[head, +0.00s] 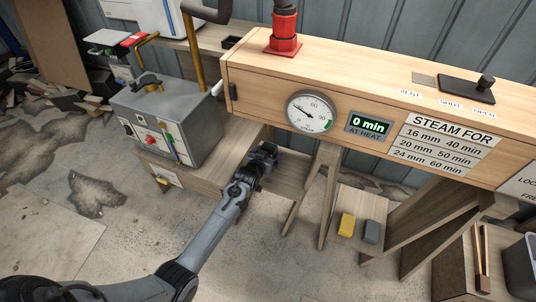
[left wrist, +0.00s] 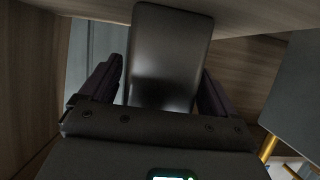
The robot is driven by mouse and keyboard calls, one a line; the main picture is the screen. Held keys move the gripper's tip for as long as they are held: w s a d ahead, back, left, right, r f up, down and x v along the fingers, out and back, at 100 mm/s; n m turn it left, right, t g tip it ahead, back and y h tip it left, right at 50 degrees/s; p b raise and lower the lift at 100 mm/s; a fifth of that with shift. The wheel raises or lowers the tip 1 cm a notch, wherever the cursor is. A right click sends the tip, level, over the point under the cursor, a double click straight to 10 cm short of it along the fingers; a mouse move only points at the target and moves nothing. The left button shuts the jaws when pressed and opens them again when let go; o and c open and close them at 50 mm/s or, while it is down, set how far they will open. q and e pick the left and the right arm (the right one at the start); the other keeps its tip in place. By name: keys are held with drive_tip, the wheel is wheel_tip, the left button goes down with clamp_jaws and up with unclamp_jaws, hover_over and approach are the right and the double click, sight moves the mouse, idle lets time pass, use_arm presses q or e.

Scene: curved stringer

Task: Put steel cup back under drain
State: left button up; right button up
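My left gripper (head: 262,157) reaches in under the front of the long wooden steam box (head: 255,82). In the left wrist view a dark, smooth, shiny body, which looks like the steel cup (left wrist: 170,55), stands between the two fingers of my left gripper (left wrist: 162,75). The fingers are apart, and a narrow gap shows between the left finger and the cup. Contact on the right side is unclear. In the head view I cannot make out the cup apart from the dark gripper. The drain is not clearly visible. My right gripper is not in view.
A grey control box (head: 165,115) stands left of the arm. Wooden legs (head: 328,200) of the steam box stand close on the right. A yellow block (head: 346,225) and a grey block (head: 371,232) sit on a low shelf. The floor in front is mostly clear.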

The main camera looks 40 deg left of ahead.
use_arm(q)
drive_tip(key=shift+o, duration=0.3)
drive_tip(key=shift+r, duration=0.25)
drive_tip(key=s+d+r+m+g+h+p, duration=0.1)
drive_tip(key=s+d, duration=0.5)
drive_tip(key=s, duration=0.7)
drive_tip(key=s+d+r+m+g+h+p, duration=0.1)
drive_tip(key=s+d+r+g, duration=0.3)
drive_tip(key=s, duration=0.9)
drive_tip(key=s+d+r+m+g+h+p, duration=0.1)
drive_tip(key=s+d+r+m+g+p, duration=0.2)
drive_tip(key=s+d, duration=0.6)
drive_tip(key=s+g, duration=0.1)
drive_tip(key=s, duration=0.3)
drive_tip(key=shift+d+h+p, duration=0.3)
drive_tip(key=shift+d+h, duration=0.05)
drive_tip(key=shift+h, duration=0.05)
wheel_tip(320, 180, up, 49)
drive_tip(key=p, duration=4.9)
